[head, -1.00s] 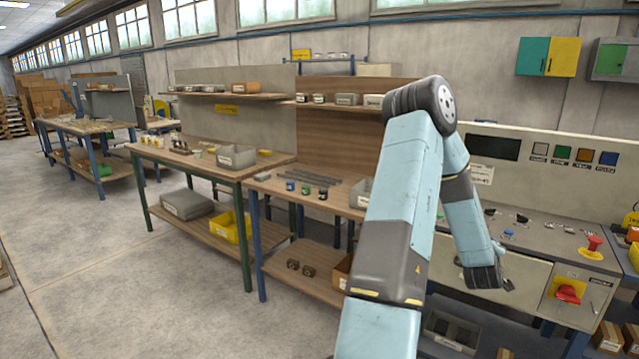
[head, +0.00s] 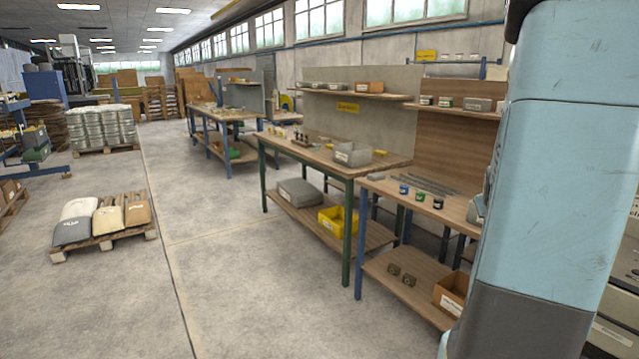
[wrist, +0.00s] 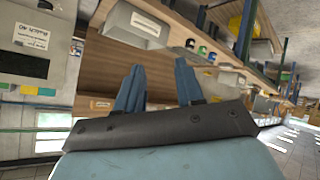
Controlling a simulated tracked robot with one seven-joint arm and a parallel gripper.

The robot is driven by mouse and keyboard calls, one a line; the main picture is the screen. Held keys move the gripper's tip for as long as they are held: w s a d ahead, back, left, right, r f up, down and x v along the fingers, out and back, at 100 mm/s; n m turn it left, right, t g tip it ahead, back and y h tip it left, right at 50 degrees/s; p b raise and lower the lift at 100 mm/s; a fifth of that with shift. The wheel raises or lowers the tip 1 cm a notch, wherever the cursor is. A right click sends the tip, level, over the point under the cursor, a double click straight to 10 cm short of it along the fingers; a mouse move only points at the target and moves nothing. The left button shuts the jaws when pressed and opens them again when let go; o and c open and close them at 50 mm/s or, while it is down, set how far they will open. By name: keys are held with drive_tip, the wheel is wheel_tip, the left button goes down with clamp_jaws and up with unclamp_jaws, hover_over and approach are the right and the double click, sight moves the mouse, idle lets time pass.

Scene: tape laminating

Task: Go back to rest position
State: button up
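My gripper (wrist: 158,80) shows in the wrist view with its two blue fingers apart and nothing between them. It hangs in free air, and the wrist picture is strongly tilted. In the head view only a large light blue and grey part of my arm shows at the right edge, and the gripper is out of that picture. The arm hides part of the near workbench (head: 462,211). In the wrist view a grey bin (wrist: 139,24) and small coloured jars lie beyond the fingers.
A green-legged workbench (head: 322,155) stands beside the near one, with a yellow bin (head: 338,219) on its lower shelf. Coloured jars (head: 420,197) stand on the near bench. A pallet with sacks (head: 103,226) is at left. The floor (head: 215,270) between is clear.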

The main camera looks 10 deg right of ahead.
drive_tip(key=s+a+r+n+y, duration=0.1)
drive_tip(key=a+r+y, duration=0.15)
drive_tip(key=a, duration=0.85)
drive_tip(key=s+a+r+n+y, duration=0.15)
drive_tip(key=a+r, duration=0.25)
drive_tip(key=a, duration=0.7)
drive_tip(key=s+a+r+n+g+y, duration=0.1)
drive_tip(key=s+a+r+g+y, duration=0.1)
drive_tip(key=s+a, duration=1.2)
drive_tip(key=a+y, duration=0.1)
drive_tip(key=a, duration=0.1)
drive_tip(key=shift+a+r+y, duration=0.15)
drive_tip(key=shift+a+y, duration=0.15)
drive_tip(key=shift+a, duration=0.1)
drive_tip(key=shift+s+d, duration=0.1)
